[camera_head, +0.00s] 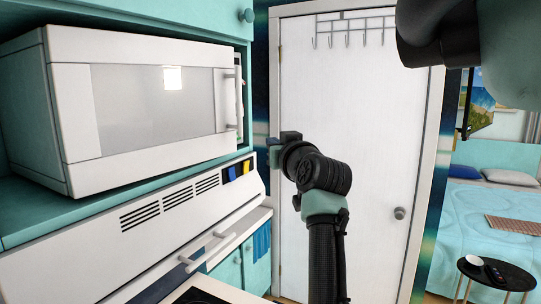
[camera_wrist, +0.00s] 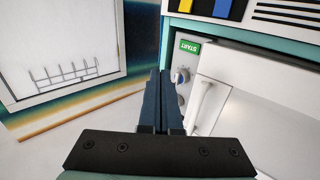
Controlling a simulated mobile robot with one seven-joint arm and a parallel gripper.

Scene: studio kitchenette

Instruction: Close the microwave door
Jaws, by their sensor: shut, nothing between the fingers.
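The white microwave (camera_head: 55,120) sits in a teal cabinet recess at the left of the head view. Its door (camera_head: 150,165) has a grey window and a vertical handle (camera_head: 231,100) at the right. The door edge hides most of the control panel and seems to stand a little forward of it, so the door looks ajar; the exact gap is unclear. The wrist view shows the panel upside down, with a green START label (camera_wrist: 190,47), beside the door handle (camera_wrist: 206,105). My gripper (camera_wrist: 160,75) is shut and empty, right of the microwave and apart from the door.
A white oven hood front (camera_head: 150,225) with vents and yellow and blue items lies below the microwave. A white room door (camera_head: 370,130) with hooks stands behind my gripper. A bed (camera_head: 485,220) and a small black table (camera_head: 497,272) are at the right.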

